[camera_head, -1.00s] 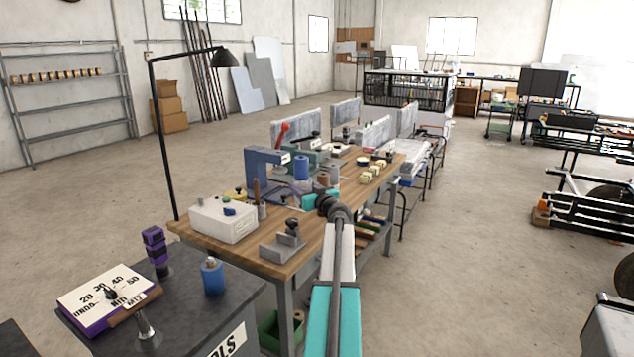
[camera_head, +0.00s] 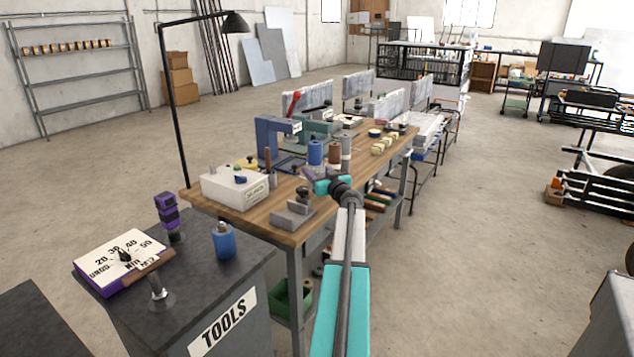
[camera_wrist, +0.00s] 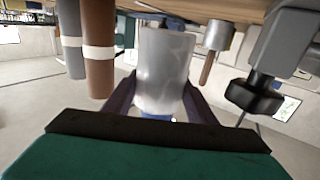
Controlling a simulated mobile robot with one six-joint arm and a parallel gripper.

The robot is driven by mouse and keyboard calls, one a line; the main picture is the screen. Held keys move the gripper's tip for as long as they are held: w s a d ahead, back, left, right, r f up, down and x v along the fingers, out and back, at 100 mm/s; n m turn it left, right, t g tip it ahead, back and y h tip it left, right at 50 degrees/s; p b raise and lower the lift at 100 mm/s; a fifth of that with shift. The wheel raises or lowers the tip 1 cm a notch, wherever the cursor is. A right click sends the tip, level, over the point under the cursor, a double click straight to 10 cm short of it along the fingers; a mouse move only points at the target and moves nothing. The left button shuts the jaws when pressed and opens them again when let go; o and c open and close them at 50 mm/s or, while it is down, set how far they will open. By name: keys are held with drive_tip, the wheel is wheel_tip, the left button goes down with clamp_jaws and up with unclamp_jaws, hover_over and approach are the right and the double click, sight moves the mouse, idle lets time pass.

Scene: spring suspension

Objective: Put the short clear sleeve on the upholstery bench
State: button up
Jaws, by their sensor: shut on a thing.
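In the wrist view my gripper (camera_wrist: 160,108) is shut on the short clear sleeve (camera_wrist: 165,65), a pale, see-through, greyish cylinder between its two dark fingers. In the head view my teal and dark gripper (camera_head: 328,186) is over the near part of the upholstery bench (camera_head: 265,216), a long wooden-topped table. The sleeve is too small and hidden to make out there. The bench edge also shows along the top of the wrist view (camera_wrist: 225,10). I cannot tell whether the sleeve touches the bench top.
A blue spool (camera_head: 315,153), a brown spool (camera_head: 335,153) and a grey spool (camera_head: 346,150) stand close by my gripper. A white box (camera_head: 236,187) and a grey metal fixture (camera_head: 293,212) stand at the near end. A dark tool cabinet (camera_head: 190,285) is in front.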

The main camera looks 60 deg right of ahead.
drive_tip(key=shift+f+b, duration=0.45)
drive_tip(key=shift+f, duration=1.4)
drive_tip(key=o, duration=0.8)
drive_tip(key=shift+f, duration=0.1)
drive_tip(key=shift+c, duration=0.2)
drive_tip(key=shift+s, duration=0.1)
drive_tip(key=shift+s+a, duration=0.3)
drive_tip(key=shift+s, duration=0.15)
drive_tip(key=v, duration=1)
drive_tip(key=shift+s+a+p, duration=0.2)
drive_tip(key=shift+s+p, duration=0.15)
